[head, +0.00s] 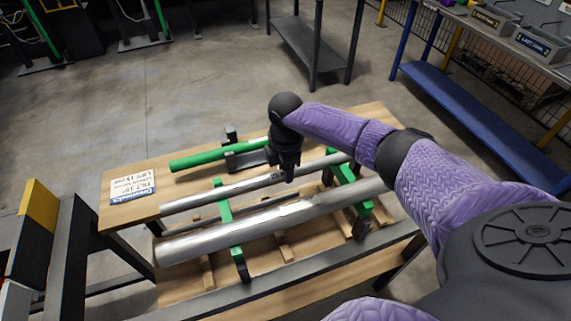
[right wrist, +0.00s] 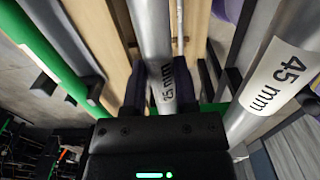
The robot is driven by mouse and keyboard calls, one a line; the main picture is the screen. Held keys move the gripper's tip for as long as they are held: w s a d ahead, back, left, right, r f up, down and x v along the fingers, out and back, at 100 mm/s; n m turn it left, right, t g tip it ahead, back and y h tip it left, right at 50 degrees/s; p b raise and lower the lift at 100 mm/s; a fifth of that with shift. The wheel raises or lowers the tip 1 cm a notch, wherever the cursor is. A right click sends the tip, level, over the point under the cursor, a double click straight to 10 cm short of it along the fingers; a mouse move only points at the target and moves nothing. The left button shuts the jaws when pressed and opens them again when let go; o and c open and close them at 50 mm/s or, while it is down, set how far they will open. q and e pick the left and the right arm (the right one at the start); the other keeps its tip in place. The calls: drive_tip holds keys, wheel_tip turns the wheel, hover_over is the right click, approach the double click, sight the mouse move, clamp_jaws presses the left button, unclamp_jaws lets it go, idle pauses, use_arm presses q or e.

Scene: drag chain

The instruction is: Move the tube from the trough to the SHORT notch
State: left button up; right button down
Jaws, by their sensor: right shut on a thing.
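A medium silver tube (head: 222,193) lies across the two green supports, behind a thicker silver tube (head: 285,217). My right gripper (head: 288,176) points down and is shut on the medium tube near its middle. I cannot tell whether the held tube touches the supports. My left gripper is out of view.
A green tube (head: 200,158) lies behind on a dark bracket. The thick tube (right wrist: 275,80) reads "45 mm" and lies close beside my gripper. A thin dark rod (head: 208,222) lies between the silver tubes. A blue and white sign (head: 132,185) lies at the table's left.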

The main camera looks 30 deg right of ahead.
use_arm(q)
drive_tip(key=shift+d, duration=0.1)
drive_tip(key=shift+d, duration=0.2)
use_arm(e)
drive_tip(key=shift+c, duration=1.6)
unclamp_jaws()
use_arm(q)
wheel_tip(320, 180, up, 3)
drive_tip(key=p, duration=0.3)
use_arm(e)
wheel_tip(320, 180, up, 10)
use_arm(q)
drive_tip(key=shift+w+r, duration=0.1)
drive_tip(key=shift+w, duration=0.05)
